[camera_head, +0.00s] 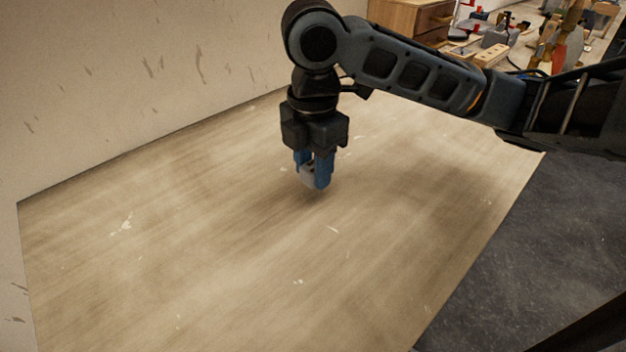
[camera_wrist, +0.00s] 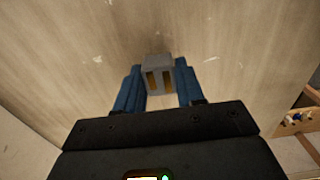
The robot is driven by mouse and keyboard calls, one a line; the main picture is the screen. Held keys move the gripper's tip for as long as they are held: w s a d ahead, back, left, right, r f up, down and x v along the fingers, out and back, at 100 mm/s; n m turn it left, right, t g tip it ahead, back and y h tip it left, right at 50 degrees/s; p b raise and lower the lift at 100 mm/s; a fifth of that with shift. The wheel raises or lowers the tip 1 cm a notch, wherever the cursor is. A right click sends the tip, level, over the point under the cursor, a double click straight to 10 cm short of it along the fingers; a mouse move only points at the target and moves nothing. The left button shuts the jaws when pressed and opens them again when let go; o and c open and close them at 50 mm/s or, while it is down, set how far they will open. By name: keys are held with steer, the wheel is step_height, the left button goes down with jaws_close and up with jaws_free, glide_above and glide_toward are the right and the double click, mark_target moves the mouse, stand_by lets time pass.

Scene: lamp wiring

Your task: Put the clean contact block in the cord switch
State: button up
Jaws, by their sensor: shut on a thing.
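My gripper (camera_head: 314,178) points straight down over the pale wooden surface, its blue fingers shut on a small grey block. In the wrist view my gripper (camera_wrist: 157,68) has one finger on each side of this contact block (camera_wrist: 158,63). The block is light grey, with two brass-coloured strips on the side facing the wrist camera; the strips look bright. In the head view the contact block (camera_head: 306,176) shows as a pale patch partly covered by the fingers. It appears to be a little above the surface. I see no cord switch in either view.
The wooden surface (camera_head: 230,240) around my gripper is bare. A plain wall (camera_head: 120,90) bounds it at the left and back. A wooden drawer cabinet (camera_head: 408,20) and cluttered goods stand at the back right. Dark floor (camera_head: 530,240) lies to the right.

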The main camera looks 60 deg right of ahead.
mark_target(313, 197)
steer(key=shift+f, duration=2)
steer(key=shift+f, duration=0.1)
steer(key=shift+f+b, duration=0.15)
steer(key=shift+b, duration=0.15)
steer(key=o, duration=1)
